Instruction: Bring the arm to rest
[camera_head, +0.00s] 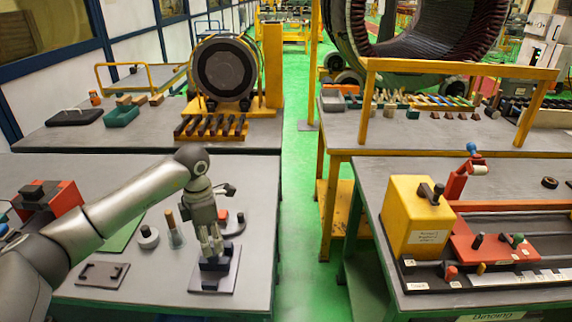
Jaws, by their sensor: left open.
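My left arm reaches in from the left over the near left table (180,178). My left gripper (212,247) points down and is open. Its fingertips are just above or at a dark block on a grey base plate (213,277); I cannot tell whether they touch it. The block is partly hidden behind the fingers. My right gripper is not in view.
A flat dark bracket (103,275), a round grey weight (148,237) and an orange-handled tool (173,228) lie near the gripper. A red and black device (50,200) stands at left. The right table holds a yellow box (415,220). A green aisle (303,200) runs between.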

